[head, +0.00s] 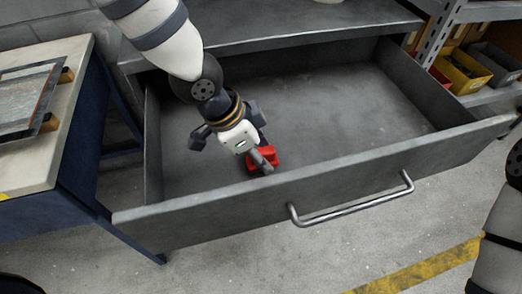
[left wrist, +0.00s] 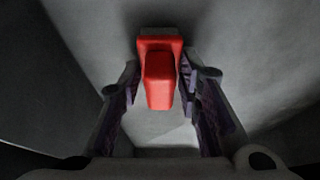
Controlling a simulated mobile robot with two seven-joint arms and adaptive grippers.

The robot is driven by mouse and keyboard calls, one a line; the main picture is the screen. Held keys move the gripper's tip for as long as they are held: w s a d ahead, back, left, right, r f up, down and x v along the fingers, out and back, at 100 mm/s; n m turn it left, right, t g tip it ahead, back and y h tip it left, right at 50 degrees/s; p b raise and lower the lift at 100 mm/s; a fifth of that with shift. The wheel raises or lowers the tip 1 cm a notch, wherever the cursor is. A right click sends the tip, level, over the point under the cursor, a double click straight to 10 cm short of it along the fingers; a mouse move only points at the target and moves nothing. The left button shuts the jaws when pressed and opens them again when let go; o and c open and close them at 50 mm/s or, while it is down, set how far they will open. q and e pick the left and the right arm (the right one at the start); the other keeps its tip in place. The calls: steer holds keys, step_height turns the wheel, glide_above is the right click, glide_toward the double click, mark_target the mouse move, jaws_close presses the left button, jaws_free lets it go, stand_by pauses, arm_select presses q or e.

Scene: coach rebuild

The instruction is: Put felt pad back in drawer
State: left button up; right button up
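The felt pad (head: 262,159), a red block with a narrower red grip, is inside the open grey drawer (head: 330,120), near its front wall. In the left wrist view, the felt pad (left wrist: 160,75) is between the fingertips, with a grey part at its far end. My left gripper (head: 262,160) reaches down into the drawer over it. The left gripper's fingers (left wrist: 159,80) stand on both sides of the red grip with narrow gaps. Whether the pad touches the drawer floor is hard to tell. My right gripper does not show.
The drawer's bar handle (head: 350,205) sticks out in front. A workbench (head: 60,150) with a framed panel stands at the left. A shelf with yellow bins (head: 462,72) is at the right. The drawer floor right of the pad is clear.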

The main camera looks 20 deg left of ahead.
arm_select(q)
steer(key=shift+o, duration=1.3)
steer(key=shift+r, duration=0.3)
steer(key=p+v, duration=0.2)
steer(key=v, duration=1)
steer(key=shift+p, duration=0.35)
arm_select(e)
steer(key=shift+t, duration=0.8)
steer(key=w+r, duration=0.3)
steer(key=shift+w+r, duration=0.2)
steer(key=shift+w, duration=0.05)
arm_select(q)
steer(key=shift+w+f, duration=0.1)
